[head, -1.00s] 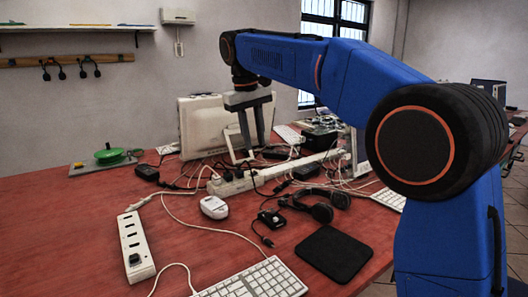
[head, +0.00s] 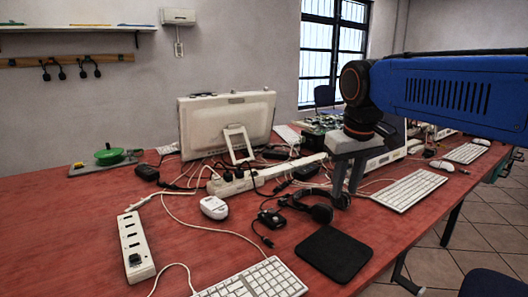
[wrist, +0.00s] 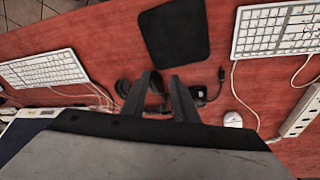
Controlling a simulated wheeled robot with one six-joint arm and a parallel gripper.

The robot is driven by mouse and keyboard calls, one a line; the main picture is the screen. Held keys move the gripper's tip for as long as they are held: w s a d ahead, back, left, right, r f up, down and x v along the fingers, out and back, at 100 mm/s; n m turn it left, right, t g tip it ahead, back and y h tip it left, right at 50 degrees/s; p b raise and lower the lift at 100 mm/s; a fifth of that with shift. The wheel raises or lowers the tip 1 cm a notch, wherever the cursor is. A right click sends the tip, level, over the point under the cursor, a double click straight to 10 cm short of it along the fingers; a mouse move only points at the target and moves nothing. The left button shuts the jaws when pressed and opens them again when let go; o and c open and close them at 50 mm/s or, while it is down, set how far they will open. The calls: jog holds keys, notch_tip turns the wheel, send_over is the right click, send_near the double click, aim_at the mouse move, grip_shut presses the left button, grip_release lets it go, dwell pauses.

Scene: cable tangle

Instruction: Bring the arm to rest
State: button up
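My gripper (head: 344,190) hangs from my blue arm on the right side of the head view, pointing down above the table near the black headphones (head: 318,207). Its two grey fingers are apart, with a gap between them and nothing held.
The red table (head: 60,235) carries a long white power strip (head: 262,174), tangled cables, a second strip (head: 135,248), a black pad (head: 333,253), keyboards (head: 410,190) and a monitor (head: 226,122). The table's front left is mostly bare.

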jog(key=s+d+f+m+t, duration=0.1)
jog(key=s+d+f, duration=0.3)
jog(key=s+f, duration=0.5)
jog(key=s+d+f+m+t, duration=0.1)
jog(key=s+d+f+m, duration=0.1)
jog(key=s+d+f, duration=0.3)
jog(key=s+f, duration=0.4)
jog(key=s, duration=0.1)
jog(key=shift+s+d+f, duration=0.15)
jog(key=shift+f, duration=0.05)
